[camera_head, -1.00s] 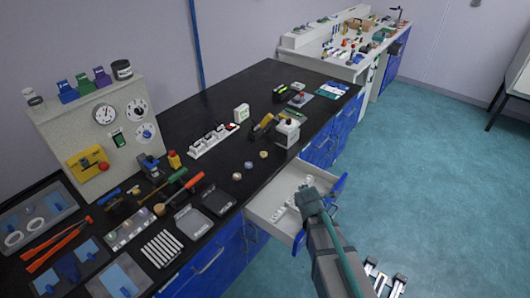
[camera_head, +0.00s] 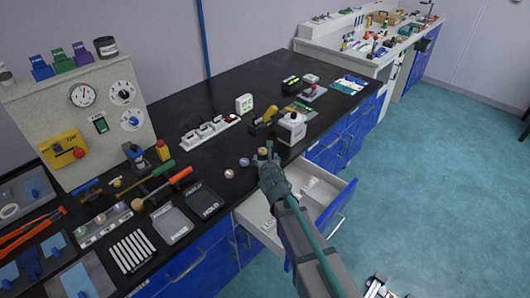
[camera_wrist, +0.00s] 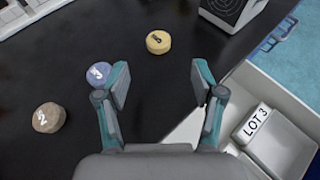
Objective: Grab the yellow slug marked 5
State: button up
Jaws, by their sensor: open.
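The yellow slug (camera_wrist: 158,41) lies flat on the black worktop, ahead of my gripper in the wrist view; its dark mark is too small to read surely. In the head view the yellow slug (camera_head: 262,153) shows just beside my fingertips. My gripper (camera_wrist: 161,82) is open and empty, with the slug beyond the gap between its fingers. A bluish slug marked 3 (camera_wrist: 98,75) sits close by the left finger; I cannot tell if they touch. A brown slug marked 2 (camera_wrist: 48,117) lies farther left.
An open drawer (camera_head: 252,217) with a LOT 3 block (camera_wrist: 255,124) is below the worktop edge, right of my gripper. A white box-shaped device (camera_head: 291,129) stands beyond the yellow slug. A white rack (camera_head: 208,131) is behind the slugs. Black worktop around the slugs is clear.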

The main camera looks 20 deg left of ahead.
aim_at(263, 150)
jog(key=p+x, duration=0.1)
jog(key=x, duration=0.8)
jog(key=shift+a, duration=0.1)
jog(key=c, duration=1)
